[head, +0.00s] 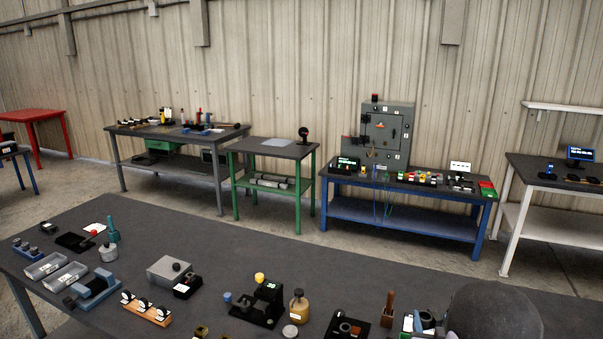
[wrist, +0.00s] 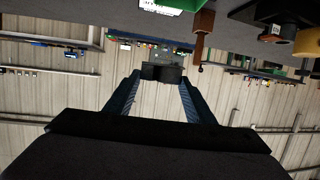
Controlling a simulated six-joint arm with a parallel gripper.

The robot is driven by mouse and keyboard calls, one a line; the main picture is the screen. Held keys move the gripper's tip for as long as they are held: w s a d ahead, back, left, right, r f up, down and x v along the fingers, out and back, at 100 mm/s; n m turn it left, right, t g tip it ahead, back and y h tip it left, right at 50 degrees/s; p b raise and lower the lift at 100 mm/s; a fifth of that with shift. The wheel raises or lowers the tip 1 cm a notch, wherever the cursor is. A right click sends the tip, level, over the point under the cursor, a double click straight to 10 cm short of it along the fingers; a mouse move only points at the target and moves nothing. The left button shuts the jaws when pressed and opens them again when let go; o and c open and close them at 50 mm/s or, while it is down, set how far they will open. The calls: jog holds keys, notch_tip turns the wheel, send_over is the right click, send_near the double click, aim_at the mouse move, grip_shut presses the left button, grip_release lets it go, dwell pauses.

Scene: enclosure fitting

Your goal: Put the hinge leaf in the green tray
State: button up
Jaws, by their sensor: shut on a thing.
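My gripper (wrist: 161,74) shows in the wrist view with its two long blue-grey fingers closed on a small dark grey piece (wrist: 162,71), which I take to be the hinge leaf. The piece sits between the fingertips, held up in the air, clear of any table. Its far side is hidden. In the head view the fingers and the held piece are not visible. A small green item (head: 488,191) lies at the right end of the far blue workbench, beside something red; I cannot tell whether it is the green tray.
The near dark table (head: 230,250) holds clear trays (head: 65,277), a wooden rack (head: 146,308), a black fixture (head: 258,304) and a brass bottle (head: 299,306). The far blue workbench (head: 400,228) carries a grey enclosure (head: 386,135) and many small parts. Open floor lies between the tables.

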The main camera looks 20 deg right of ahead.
jog(key=w+a+r+n+t+y, duration=0.15)
jog(key=w+a+n+y, duration=0.3)
jog(key=a, duration=0.55)
jog(key=w+a+n+t+y, duration=0.2)
jog(key=w+a+n+y, duration=0.3)
jog(key=a, duration=0.4)
jog(key=s+a+f+n+g+y, duration=0.3)
jog(key=s+a+f+n+y, duration=0.1)
jog(key=a, duration=0.6)
jog(key=s+a+f+n+g+y, duration=0.3)
jog(key=a+f+n+y, duration=0.2)
jog(key=a, duration=0.5)
notch_tip(320, 180, down, 4)
jog(key=shift+s+a+r+g+y, duration=0.15)
jog(key=shift+s+g+y, duration=0.2)
jog(key=shift+y, duration=0.8)
